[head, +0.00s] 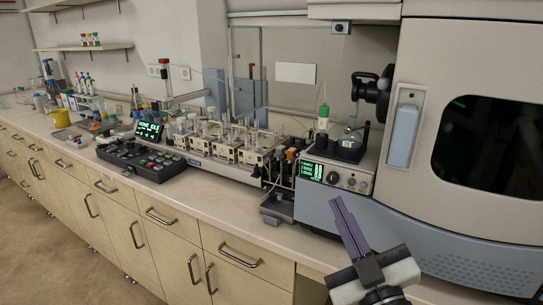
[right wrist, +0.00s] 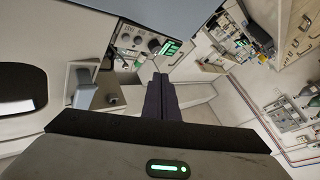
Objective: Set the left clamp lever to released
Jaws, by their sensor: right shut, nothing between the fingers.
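My right gripper (head: 338,201) is shut and empty, with its dark purple fingers pointing up towards the bench instruments. It also shows in the right wrist view (right wrist: 159,78). Beyond its tips is the control unit (head: 337,178) with a green display and round knobs; the unit shows in the right wrist view too (right wrist: 135,42). The fingertips look apart from it. Left of the unit stands a block with dark and orange-capped parts (head: 287,168), above a grey tray (head: 277,208). I cannot make out the left clamp lever or its position for certain. My left gripper is out of view.
The large spectrometer cabinet (head: 470,55) with a dark window and blue handle (head: 403,135) fills the right. A row of pump-like modules (head: 225,145), a black keypad console (head: 140,158) and a yellow cup (head: 61,118) stand leftwards. The bench's front strip (head: 200,207) is clear.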

